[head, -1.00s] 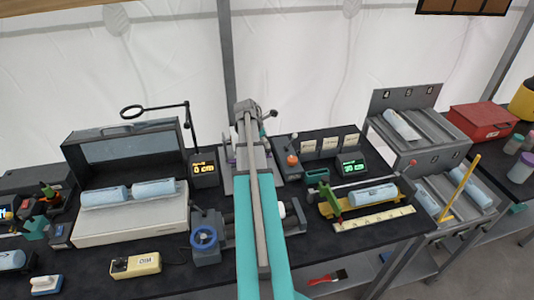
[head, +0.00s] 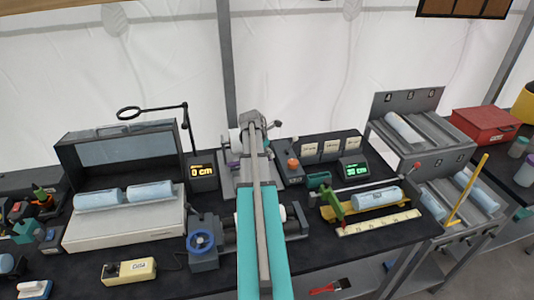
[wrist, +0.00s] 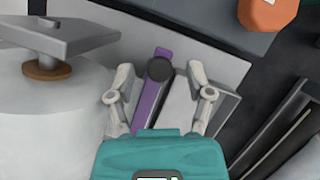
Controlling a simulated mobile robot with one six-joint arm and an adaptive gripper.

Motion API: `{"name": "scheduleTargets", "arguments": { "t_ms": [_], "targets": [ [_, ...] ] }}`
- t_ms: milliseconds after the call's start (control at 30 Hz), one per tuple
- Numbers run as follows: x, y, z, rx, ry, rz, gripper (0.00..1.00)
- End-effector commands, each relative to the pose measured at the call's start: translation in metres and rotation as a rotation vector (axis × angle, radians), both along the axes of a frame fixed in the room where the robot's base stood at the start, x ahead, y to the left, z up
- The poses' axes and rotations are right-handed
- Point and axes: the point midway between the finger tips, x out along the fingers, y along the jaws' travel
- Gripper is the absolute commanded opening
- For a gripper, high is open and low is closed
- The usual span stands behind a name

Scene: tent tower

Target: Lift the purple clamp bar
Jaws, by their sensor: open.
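The purple clamp bar (wrist: 150,100) shows in the wrist view as a narrow strip with a dark round knob (wrist: 160,69) on it. My gripper (wrist: 161,78) is open, with one finger on each side of the bar and knob. The left finger is closer to the bar than the right one. I cannot tell whether either finger touches anything. The bar's lower end is hidden behind the teal gripper body. In the head view a small bit of purple (head: 234,165) shows left of my arm, which hides most of the clamp area.
A white cylinder (wrist: 50,125) with a grey plate above it stands close left of my gripper in the wrist view. A pale block lies by the right finger.

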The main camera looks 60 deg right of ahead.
Motion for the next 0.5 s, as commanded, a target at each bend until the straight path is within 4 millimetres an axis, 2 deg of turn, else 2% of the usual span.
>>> {"name": "scheduleTargets", "arguments": {
  "t_ms": [133, 500],
  "targets": [
    [0.0000, 0.0001, 0.0002, 0.000, 0.000, 0.000, 0.67],
    [0.0001, 0.0002, 0.0001, 0.000, 0.000, 0.000, 0.00]
  ]
}}
